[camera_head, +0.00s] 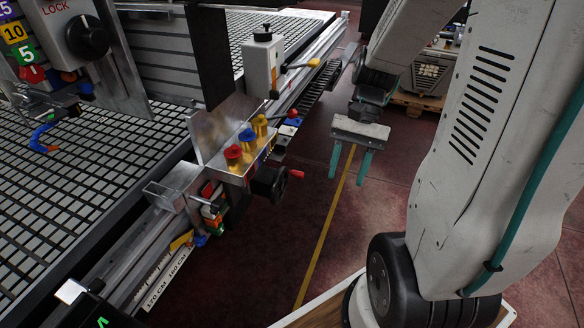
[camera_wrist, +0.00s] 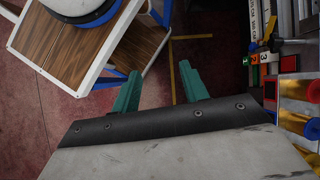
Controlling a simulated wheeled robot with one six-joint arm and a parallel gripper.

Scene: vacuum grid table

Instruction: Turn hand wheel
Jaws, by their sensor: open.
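The hand wheel (camera_head: 270,184) is a black wheel with a red handle (camera_head: 297,174). It sits on the front of the metal bracket at the table's edge, in the middle of the head view. My gripper (camera_head: 347,176) hangs to the right of the wheel, apart from it, over the red floor. Its two teal fingers are spread with nothing between them. In the wrist view the open fingers (camera_wrist: 158,82) point over bare floor. I cannot make out the hand wheel in the wrist view.
The bracket (camera_head: 210,147) carries red, blue and yellow knobs (camera_head: 246,137). A grey box with a yellow lever (camera_head: 262,62) stands behind it. The vacuum grid table (camera_head: 80,180) fills the left. The knobs show at the wrist view's right edge (camera_wrist: 300,90).

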